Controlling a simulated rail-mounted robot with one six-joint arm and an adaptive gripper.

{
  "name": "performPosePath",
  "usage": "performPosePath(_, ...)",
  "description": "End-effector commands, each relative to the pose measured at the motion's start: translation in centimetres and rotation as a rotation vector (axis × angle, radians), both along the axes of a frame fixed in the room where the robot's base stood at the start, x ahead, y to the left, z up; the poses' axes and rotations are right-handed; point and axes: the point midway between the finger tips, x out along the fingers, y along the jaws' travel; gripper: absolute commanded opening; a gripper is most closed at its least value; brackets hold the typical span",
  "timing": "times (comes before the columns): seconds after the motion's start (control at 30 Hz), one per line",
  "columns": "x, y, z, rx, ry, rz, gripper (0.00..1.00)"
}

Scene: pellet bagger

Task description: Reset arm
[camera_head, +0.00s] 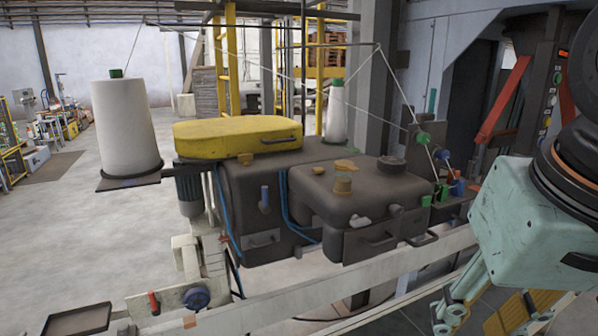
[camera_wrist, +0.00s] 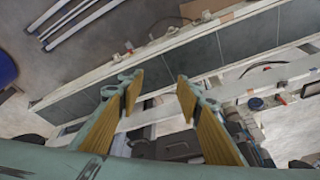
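My gripper (camera_wrist: 160,88) is open in the wrist view. Its two fingers with yellow ribbed pads are spread apart, and nothing is between them. In the head view my pale green arm is at the right edge, and my gripper (camera_head: 485,316) is at the lower right, partly cut off by the bottom edge. It is in front of the right part of the bagging machine (camera_head: 352,200), a dark grey housing with a yellow cover (camera_head: 236,136). I see no contact between my gripper and the machine.
A pale rail (camera_head: 330,292) crosses below the machine. A large white thread cone (camera_head: 125,128) stands at left, a smaller cone (camera_head: 336,116) behind. Threads run overhead to green and blue fittings at right. A red brace (camera_head: 503,100) stands behind my arm. Open floor (camera_head: 75,225) lies left.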

Motion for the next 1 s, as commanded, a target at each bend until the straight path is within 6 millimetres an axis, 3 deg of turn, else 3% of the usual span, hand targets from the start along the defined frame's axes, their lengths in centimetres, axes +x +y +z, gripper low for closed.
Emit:
performPosePath(0.2,-2.9,0.7,0.0,-0.023,-0.015,0.091,0.33)
performPosePath(0.4,-4.3,1.0,-0.1,-0.035,-0.021,0.135,0.33)
performPosePath(1.0,-4.6,1.1,-0.1,-0.038,-0.022,0.145,0.33)
